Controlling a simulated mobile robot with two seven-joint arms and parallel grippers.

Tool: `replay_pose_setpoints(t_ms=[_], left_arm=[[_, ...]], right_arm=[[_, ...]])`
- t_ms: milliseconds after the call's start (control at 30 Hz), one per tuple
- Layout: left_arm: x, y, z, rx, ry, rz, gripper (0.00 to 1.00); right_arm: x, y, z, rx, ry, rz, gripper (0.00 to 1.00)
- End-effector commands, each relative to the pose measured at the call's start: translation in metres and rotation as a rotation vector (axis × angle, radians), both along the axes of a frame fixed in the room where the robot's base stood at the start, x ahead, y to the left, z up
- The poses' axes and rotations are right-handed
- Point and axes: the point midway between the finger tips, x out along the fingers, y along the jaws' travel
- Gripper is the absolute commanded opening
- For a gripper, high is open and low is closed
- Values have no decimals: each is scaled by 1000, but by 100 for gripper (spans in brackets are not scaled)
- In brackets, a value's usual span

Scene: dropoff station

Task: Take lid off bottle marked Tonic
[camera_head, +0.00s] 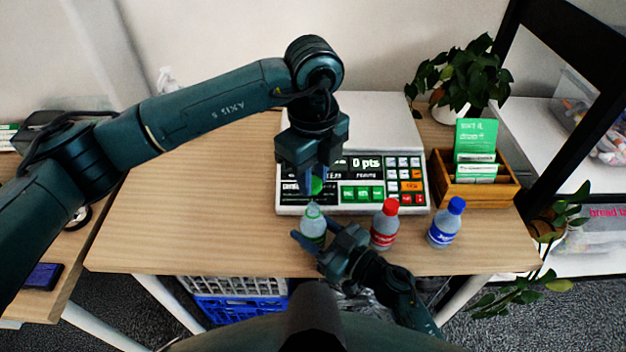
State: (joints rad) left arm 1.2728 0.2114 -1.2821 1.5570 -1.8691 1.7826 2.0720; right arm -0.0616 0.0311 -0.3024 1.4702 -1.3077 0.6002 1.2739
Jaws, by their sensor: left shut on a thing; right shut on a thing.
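A clear bottle with a green label (312,228) stands near the table's front edge, left of two other bottles. I cannot read its label. My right gripper (313,240) is shut on this bottle from the front and hides its lower part. My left gripper (317,184) points down from above and is shut on a green lid (316,187). The lid is just above the bottle's neck and looks apart from it. A bottle with a red cap (386,225) and a bottle with a blue cap (446,224) stand upright to the right, both capped.
A white scale-like register (410,203) with keys and a display sits behind the bottles. A wooden box with green cards (475,190) and a potted plant (460,75) are at the right. The table's left part (200,215) is clear. Crates (240,308) lie below the table.

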Motion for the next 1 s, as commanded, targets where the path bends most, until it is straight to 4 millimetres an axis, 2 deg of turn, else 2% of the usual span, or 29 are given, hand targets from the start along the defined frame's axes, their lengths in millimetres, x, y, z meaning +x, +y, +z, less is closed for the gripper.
replay_pose_setpoints(t_ms=[67, 100, 400, 733, 867, 1000], left_arm=[[0, 0, 0, 0, 0, 0, 0], [0, 0, 0, 0, 0, 0, 0], [0, 0, -1, 0, 0, 0, 0], [0, 0, 0, 0, 0, 1, 0], [0, 0, 3, 0, 0, 0, 0], [0, 0, 4, 0, 0, 0, 0]], right_arm=[[0, 0, 0, -1, 1, 0, 0], [0, 0, 0, -1, 1, 0, 48], [0, 0, 0, 0, 0, 0, 71], [-5, -6, -1, -2, 3, 0, 71], [-18, -21, -1, -4, 3, 1, 71], [-38, -46, -2, -5, 4, 0, 71]])
